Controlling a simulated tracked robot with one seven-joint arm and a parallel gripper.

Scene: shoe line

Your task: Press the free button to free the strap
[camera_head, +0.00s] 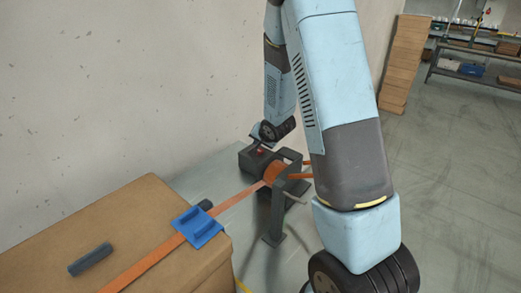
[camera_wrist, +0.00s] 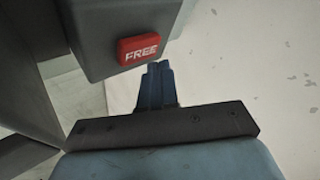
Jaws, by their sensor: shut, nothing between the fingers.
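The red button marked FREE (camera_wrist: 139,49) sits on the front face of a dark grey housing (camera_wrist: 95,22) in the wrist view. My gripper (camera_wrist: 156,68) is shut and empty, its blue fingertips just beside the button's lower right corner in the picture; whether they touch it I cannot tell. In the head view the dark strap device (camera_head: 262,158) stands by the wall, with a small red spot on it. The orange strap (camera_head: 238,196) runs from its orange roll to the carton. My gripper is not clear in the head view.
A brown carton (camera_head: 120,225) stands at the front left, with a blue corner piece (camera_head: 197,227) under the strap and a dark cylinder (camera_head: 90,259) on top. The wall is close behind the device. Stacked brown boxes (camera_head: 403,62) and shelves (camera_head: 475,60) are far back. The floor at right is clear.

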